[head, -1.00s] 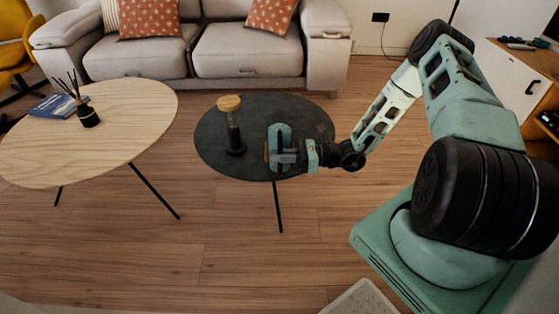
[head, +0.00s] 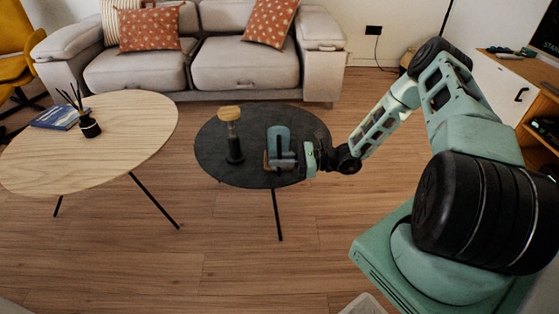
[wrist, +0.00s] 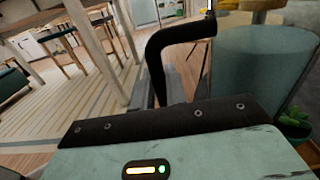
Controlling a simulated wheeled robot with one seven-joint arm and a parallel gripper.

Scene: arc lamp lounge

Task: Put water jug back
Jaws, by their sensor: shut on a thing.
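The water jug (head: 278,136) is a blue-grey vessel over the round dark table (head: 215,140). It looks upright. In the wrist view the jug's large rounded body (wrist: 262,75) fills the upper right, with a black bent handle (wrist: 158,62) to its left. My gripper (head: 290,161) reaches in from the right and is shut on the jug, at the handle side. The fingertips' contact is partly hidden in both views. I cannot tell whether the jug's base touches the table.
A pale wooden table (head: 120,140) with a reed diffuser (head: 88,124) and book is further left. A sofa (head: 225,65) stands behind. Floor in front is open.

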